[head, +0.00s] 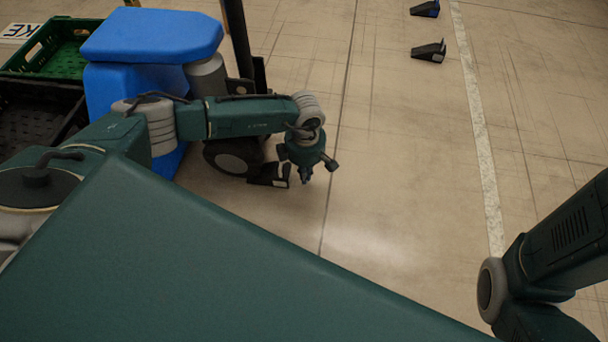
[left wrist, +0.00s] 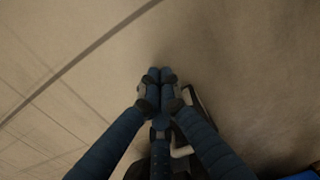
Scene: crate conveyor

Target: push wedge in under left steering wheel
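A dark wedge (head: 268,175) with a pale patch on its end lies on the floor against the wheel (head: 233,157) of the blue vehicle (head: 150,38). I cannot tell how far its tip sits under the tyre. My left gripper (head: 306,180) points down just to the right of the wedge. In the left wrist view the left gripper (left wrist: 160,74) has its fingers together with nothing between them. The wedge (left wrist: 196,106) shows partly beside and behind the fingers there. I cannot tell whether they touch. My right gripper is out of view.
Two more wedges, a nearer one (head: 429,52) and a farther one (head: 426,9), lie on the floor at the top right. A green crate (head: 50,60) stands at the far left. A pale floor line (head: 480,130) runs down the right. The floor between is clear.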

